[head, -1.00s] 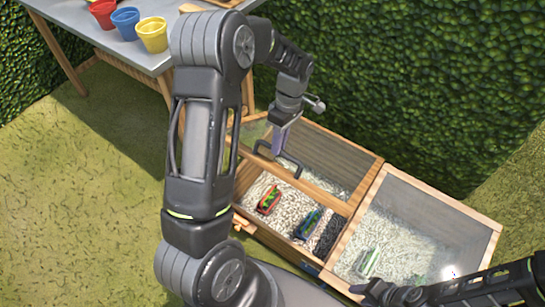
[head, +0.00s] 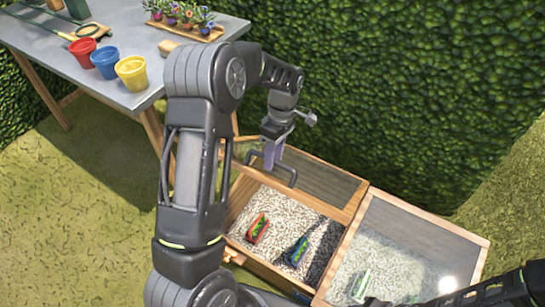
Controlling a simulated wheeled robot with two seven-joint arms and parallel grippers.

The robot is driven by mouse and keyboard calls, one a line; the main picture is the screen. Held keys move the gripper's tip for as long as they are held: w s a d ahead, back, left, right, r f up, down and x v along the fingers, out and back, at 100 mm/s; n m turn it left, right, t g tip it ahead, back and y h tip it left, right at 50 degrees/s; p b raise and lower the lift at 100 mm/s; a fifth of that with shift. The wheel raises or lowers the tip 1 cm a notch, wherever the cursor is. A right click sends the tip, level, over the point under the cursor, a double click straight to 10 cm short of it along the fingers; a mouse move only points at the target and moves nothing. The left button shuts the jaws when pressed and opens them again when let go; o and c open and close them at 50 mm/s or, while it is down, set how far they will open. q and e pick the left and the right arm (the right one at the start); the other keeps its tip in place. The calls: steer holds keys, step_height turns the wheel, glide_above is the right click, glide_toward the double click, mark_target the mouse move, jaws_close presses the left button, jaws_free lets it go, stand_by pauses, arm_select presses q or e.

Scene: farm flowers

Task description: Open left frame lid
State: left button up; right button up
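The left frame lid (head: 322,184) is a wood-edged clear panel on the left half of a wooden cold frame. It is raised and tilted back, so the front of the left bed (head: 277,222) shows uncovered. My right gripper (head: 372,301) is low at the bottom edge by the right bed, mostly dark and cut off.
The right lid (head: 415,232) lies shut over the right bed, with a green-white planter (head: 360,284) beneath. A red planter (head: 257,229) and a blue planter (head: 298,251) sit in the left bed. A table (head: 139,98) with pots stands upper left; a hedge is behind.

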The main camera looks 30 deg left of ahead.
arm_select(q)
steer(key=shift+s, duration=0.1)
steer(key=shift+r, duration=0.25)
steer(key=v, duration=0.7)
steer(key=shift+r, duration=0.1)
stand_by(0.4)
